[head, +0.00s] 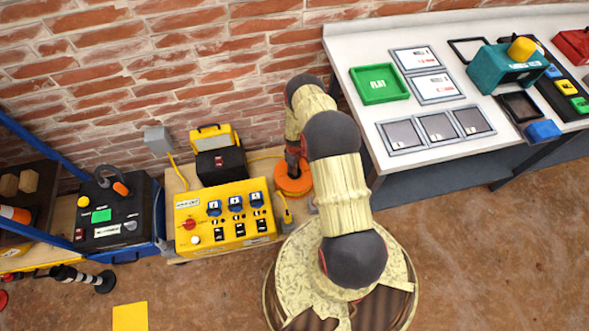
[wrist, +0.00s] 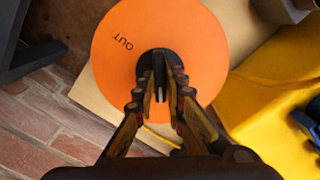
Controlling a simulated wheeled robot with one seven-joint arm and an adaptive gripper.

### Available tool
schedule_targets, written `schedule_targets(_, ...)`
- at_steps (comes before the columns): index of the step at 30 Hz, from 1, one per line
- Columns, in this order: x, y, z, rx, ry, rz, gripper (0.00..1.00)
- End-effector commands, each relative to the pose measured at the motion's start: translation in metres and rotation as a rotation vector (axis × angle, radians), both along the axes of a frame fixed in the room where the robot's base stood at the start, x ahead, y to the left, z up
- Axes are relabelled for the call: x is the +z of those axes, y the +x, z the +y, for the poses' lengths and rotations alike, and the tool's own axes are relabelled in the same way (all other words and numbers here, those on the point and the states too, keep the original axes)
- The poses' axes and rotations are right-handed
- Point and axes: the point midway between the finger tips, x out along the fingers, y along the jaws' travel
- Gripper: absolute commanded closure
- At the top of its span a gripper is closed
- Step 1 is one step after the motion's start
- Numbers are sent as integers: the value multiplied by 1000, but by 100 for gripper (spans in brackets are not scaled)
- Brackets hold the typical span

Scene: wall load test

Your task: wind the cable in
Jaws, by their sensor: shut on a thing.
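An orange cable reel (head: 293,184) stands on a board to the right of the yellow control box, partly hidden by my arm. In the wrist view the reel (wrist: 205,35) shows its flat orange face with the word OUT and a dark hub in the middle. My gripper (wrist: 161,85) is over this hub, with its fingers closed on the dark crank knob (wrist: 159,62). A yellow cable (head: 265,157) runs along the wall behind the box toward the reel. How much cable is on the reel is hidden.
The yellow control box (head: 226,216) with switches stands left of the reel. A black and yellow case (head: 220,164) is behind it. A white table (head: 440,160) with trays and devices is at the right. A yellow square (head: 130,316) lies on the open floor at the lower left.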

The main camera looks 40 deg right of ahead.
Motion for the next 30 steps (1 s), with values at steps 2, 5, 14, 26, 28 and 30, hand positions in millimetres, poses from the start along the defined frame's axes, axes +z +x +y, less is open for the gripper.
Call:
schedule_targets(2,0,0,0,72,0,0,100)
schedule_targets(5,0,0,0,167,0,0,100)
schedule_targets(14,0,0,0,447,0,0,100)
schedule_targets(26,0,0,0,724,1,0,100)
schedule_targets(28,0,0,0,753,1,0,100)
schedule_targets(30,0,0,0,777,1,0,100)
